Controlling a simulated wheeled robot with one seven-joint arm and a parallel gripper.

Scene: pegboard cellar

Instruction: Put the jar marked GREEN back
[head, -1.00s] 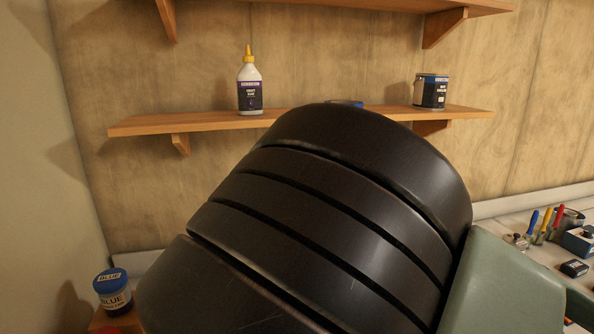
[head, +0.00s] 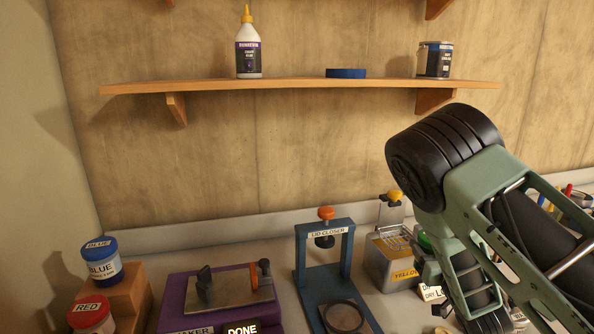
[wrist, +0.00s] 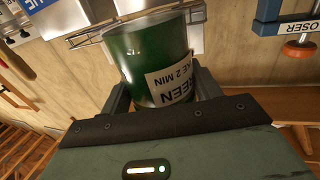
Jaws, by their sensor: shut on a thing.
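The green jar (wrist: 146,55) fills the middle of the wrist view. Its pale label reads "EEN" with "2 MIN" below, partly cut off. My gripper (wrist: 162,92) is shut on it, with one finger on each side. In the head view, my arm hides the gripper and most of what is around it. A small green patch (head: 424,241) shows beside the arm; I cannot tell if it is the jar. A blue-lidded jar marked BLUE (head: 102,268) and a red-lidded jar marked RED (head: 91,313) stand at the lower left on wooden steps (head: 128,296).
A purple machine (head: 180,293) with a DONE sign, a blue lid closer (head: 301,255) and a metal tank marked YELLOW (head: 384,264) stand along the bench. Above, a wall shelf (head: 290,85) holds a glue bottle (head: 248,57), a blue disc (head: 346,73) and a dark can (head: 435,61).

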